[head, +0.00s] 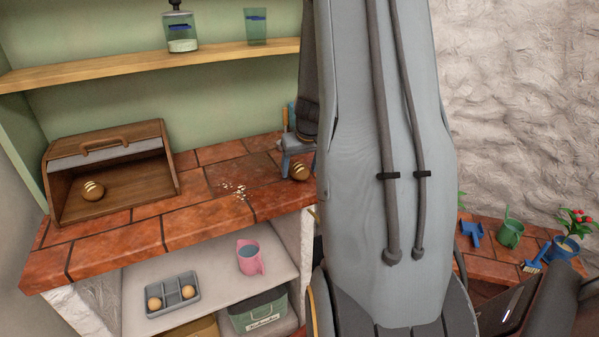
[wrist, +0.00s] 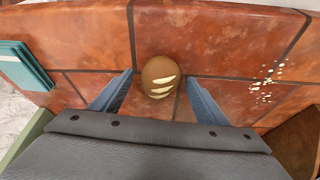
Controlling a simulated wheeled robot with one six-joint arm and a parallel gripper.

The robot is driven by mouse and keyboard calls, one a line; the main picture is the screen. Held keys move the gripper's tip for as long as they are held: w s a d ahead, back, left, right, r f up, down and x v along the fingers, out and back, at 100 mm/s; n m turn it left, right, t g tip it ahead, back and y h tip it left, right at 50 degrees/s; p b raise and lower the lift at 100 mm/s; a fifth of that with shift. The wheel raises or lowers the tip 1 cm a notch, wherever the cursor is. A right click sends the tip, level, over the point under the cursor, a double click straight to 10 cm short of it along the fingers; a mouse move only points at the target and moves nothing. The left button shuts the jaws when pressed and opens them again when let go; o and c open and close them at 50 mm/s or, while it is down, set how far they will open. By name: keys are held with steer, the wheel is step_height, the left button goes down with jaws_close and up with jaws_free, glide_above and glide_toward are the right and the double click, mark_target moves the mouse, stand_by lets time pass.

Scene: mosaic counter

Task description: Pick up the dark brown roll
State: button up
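A brown roll with pale slashes (wrist: 160,78) lies on the red tiled counter (wrist: 75,35). My gripper (wrist: 159,74) is open, with one blue finger on each side of the roll and a gap on both sides. In the head view this roll (head: 300,172) sits at the counter's right part, just below my gripper (head: 298,157), and my arm hides the counter to its right. Another brown roll with pale slashes (head: 92,190) lies in the open wooden bread box (head: 160,185) at the left.
Crumbs (head: 236,190) lie between box and gripper; they also show in the wrist view (wrist: 268,84). Below, a shelf holds a grey tray (head: 172,297) with two paler rolls and a pink mug (head: 250,260). A wooden shelf (head: 120,70) with a bottle and glass runs above.

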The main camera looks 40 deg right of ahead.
steer(key=c, duration=1.1)
